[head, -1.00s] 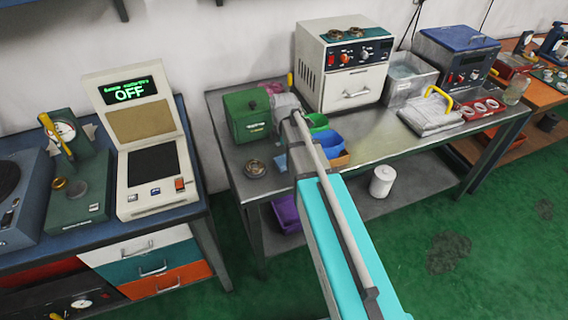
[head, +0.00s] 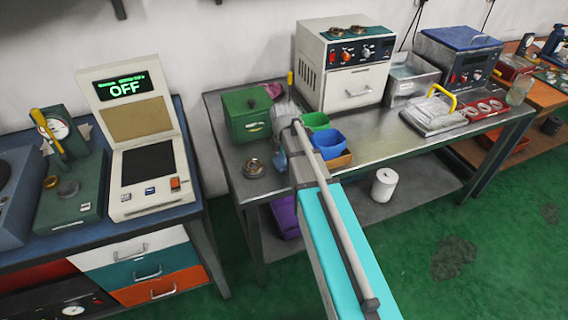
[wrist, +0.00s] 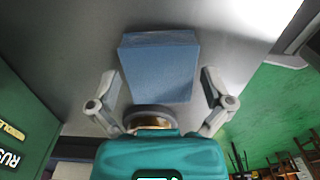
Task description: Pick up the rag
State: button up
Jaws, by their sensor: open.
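A pale blue, block-shaped item with a cloth-like surface, which looks like the folded rag (wrist: 158,68), lies on the grey metal table in the wrist view. A small pale blue part of it shows beside my arm in the head view (head: 281,159). My gripper (wrist: 161,88) is open. Its two fingers are apart, one to each side of the blue item's near part, with nothing clasped. Whether the fingertips touch the table cannot be told. In the head view my arm hides most of the gripper and the blue item.
A green box (head: 246,115) stands left of my gripper, with a brass ring (head: 254,168) in front of it. Green (head: 316,121) and blue (head: 329,143) bins stand to the right. A pink-purple cloth-like thing (head: 273,90) lies behind. Bare table (head: 385,130) lies further right.

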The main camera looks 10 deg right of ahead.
dwell(0.3)
jog(key=c, duration=0.8)
jog(key=shift+o, duration=0.2)
jog(key=shift+r, duration=0.15)
jog(key=shift+r+p, duration=0.95)
jog(key=shift+p, duration=0.2)
jog(key=s+r+p, duration=1)
jog(key=s, duration=0.4)
jog(key=shift+r+p, duration=0.35)
jog(key=shift+r, duration=0.05)
